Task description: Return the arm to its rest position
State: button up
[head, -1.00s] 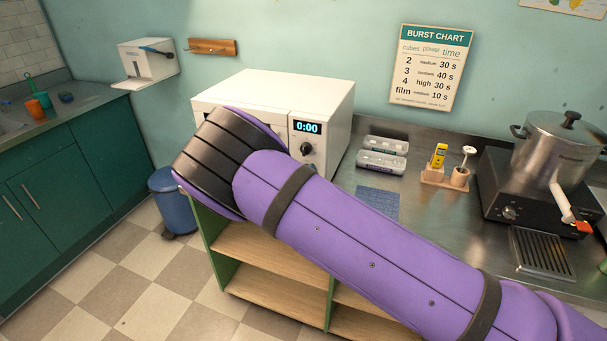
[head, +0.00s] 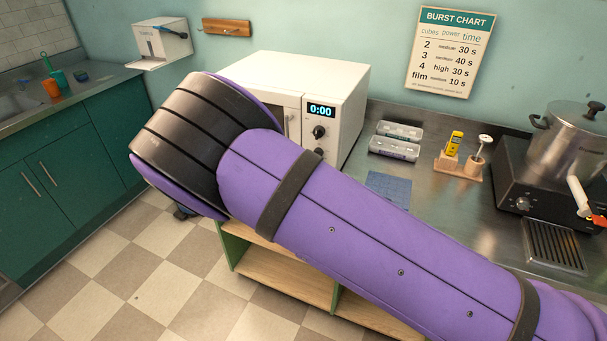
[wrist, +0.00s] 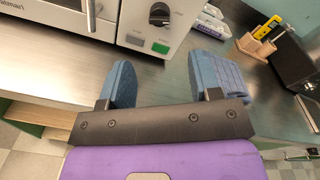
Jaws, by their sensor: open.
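My gripper (wrist: 162,78) shows in the wrist view with its two blue fingers spread wide. Nothing is between them. Bare steel counter (wrist: 160,90) lies beyond the fingers, with the front of the microwave (wrist: 148,25) above them. In the head view my purple arm stretches from the lower right to the left centre, and its dark wrist end covers the lower left of the microwave (head: 345,100). The gripper fingers are hidden in the head view.
On the counter (head: 440,205) are two grey trays (head: 394,148), a blue mat (head: 388,187), a wooden holder (head: 458,165) with a yellow device, and a steel pot (head: 565,145) on a black burner (head: 515,190). Open shelves (head: 285,280) stand below. Checkered floor at left is clear.

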jog(key=s+d+r+m+g+h, duration=0.15)
jog(key=d+r+m+g, duration=0.25)
jog(key=d+r+m, duration=0.4)
jog(key=s+d+r+m+g+h, duration=0.1)
jog(key=s+d+r+m+g, duration=0.25)
jog(key=d+r+m, duration=0.5)
jog(key=s+d+r+m+g+h, duration=0.15)
jog(key=d+r+m+g, duration=0.35)
jog(key=d, duration=0.6)
jog(key=s+d+r+m+g+y, duration=0.1)
jog(key=s+d+r+m+y, duration=0.65)
jog(key=s, duration=0.55)
jog(key=s+r+m+t+y, duration=0.1)
jog(key=s+r+m, duration=0.2)
jog(key=s, duration=0.4)
jog(key=s+r+m+t+y, duration=0.1)
jog(key=s+r+m, duration=0.3)
jog(key=s+m, duration=0.2)
jog(key=shift+s+d+m+t, duration=0.2)
jog(key=shift+s+m+t, duration=0.15)
jog(key=shift+s, duration=0.65)
jog(key=shift+o, duration=0.3)
